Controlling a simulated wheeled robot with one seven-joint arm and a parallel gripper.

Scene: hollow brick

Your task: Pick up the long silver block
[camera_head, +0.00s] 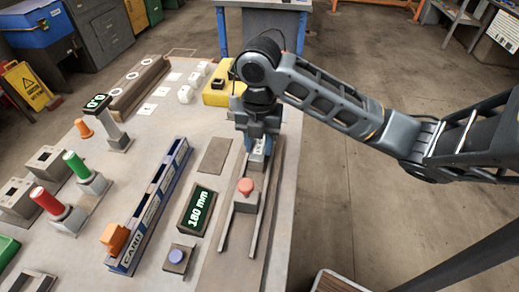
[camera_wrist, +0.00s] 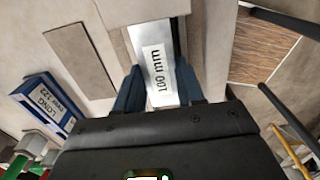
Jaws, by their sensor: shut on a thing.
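A silver block (camera_wrist: 151,42) with a white label is between the two blue fingers of my gripper (camera_wrist: 159,78) in the wrist view. The label looks like 100 mm, though the digits are hard to read. In the head view my gripper (camera_head: 259,138) points down at the far end of a channel with two rails. A small part of the block (camera_head: 258,161) shows below the fingers; the rest is hidden. I cannot tell whether it touches the channel floor.
A red-topped knob (camera_head: 245,187) stands between the rails, nearer the front. A display (camera_head: 198,208) left of the channel reads 180 mm. A long blue box (camera_head: 155,208) and a yellow block (camera_head: 217,88) are on the table (camera_head: 213,127). Open floor lies to the right.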

